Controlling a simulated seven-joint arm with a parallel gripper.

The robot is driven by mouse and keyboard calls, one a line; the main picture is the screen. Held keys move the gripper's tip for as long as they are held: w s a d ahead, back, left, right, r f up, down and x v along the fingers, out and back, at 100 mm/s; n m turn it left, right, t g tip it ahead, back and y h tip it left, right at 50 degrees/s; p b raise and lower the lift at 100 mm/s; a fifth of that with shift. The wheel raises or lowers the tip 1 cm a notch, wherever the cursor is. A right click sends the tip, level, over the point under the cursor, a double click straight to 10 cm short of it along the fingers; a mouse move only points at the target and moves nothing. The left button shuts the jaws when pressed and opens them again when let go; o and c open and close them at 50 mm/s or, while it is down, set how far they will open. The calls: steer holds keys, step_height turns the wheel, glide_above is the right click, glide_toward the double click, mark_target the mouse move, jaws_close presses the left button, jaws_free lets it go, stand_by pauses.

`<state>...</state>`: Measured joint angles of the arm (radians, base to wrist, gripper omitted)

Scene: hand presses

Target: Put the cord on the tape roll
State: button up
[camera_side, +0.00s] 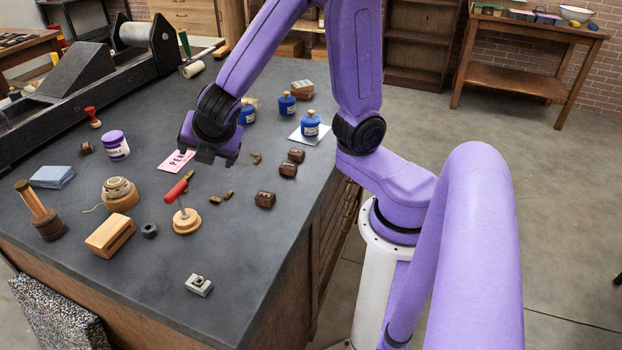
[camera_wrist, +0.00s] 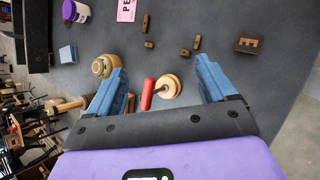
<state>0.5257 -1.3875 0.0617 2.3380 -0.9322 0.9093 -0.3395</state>
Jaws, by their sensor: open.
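A pale coil of cord (camera_side: 118,187) sits on top of a tan roll, apparently the tape roll (camera_side: 121,203), at the left middle of the dark table. A thin loose end of cord trails to the left. In the wrist view the cord (camera_wrist: 100,67) and the tan roll (camera_wrist: 111,62) show just left of my left finger, which partly covers them. My gripper (camera_side: 218,158) hangs above the table, to the right of and farther back than the stack.
A red-handled tool on a round wooden base (camera_side: 187,221) stands right of the stack. A wooden block (camera_side: 110,236), a dark nut (camera_side: 149,230), a purple-lidded jar (camera_side: 116,145) and a mallet-like tool (camera_side: 41,212) surround it. Small type blocks (camera_side: 265,199) lie right.

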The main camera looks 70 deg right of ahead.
steer(key=s+m+g+y, duration=0.4)
steer(key=s+m+g, duration=0.2)
steer(key=s, duration=1.5)
steer(key=m, duration=0.2)
steer(key=shift+s+a+f+m+y, duration=0.2)
steer(key=shift+s+a+m+y, duration=0.05)
steer(key=shift+s+m+y, duration=0.15)
